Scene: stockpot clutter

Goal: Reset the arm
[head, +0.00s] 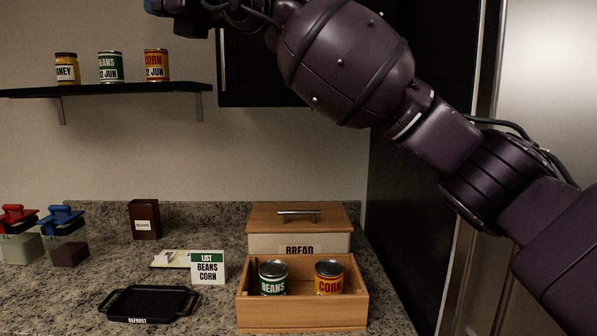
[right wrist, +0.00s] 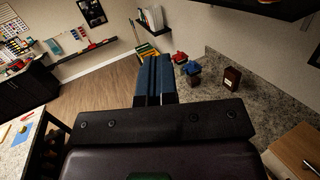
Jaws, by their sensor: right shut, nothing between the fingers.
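My right arm (head: 345,60) comes in from the right and reaches up across the top of the head view. Its hand is at the top edge, partly cut off, above the shelf and well clear of the counter. In the right wrist view my right gripper (right wrist: 155,75) has its two blue fingers together, with nothing between them. My left gripper is in neither view.
A wooden crate (head: 300,317) holds a beans can (head: 273,278) and a corn can (head: 329,277), before a bread box (head: 265,218). A list card (head: 208,268) and black tray (head: 148,304) stand left. A wall shelf (head: 110,90) holds a honey jar and two cans.

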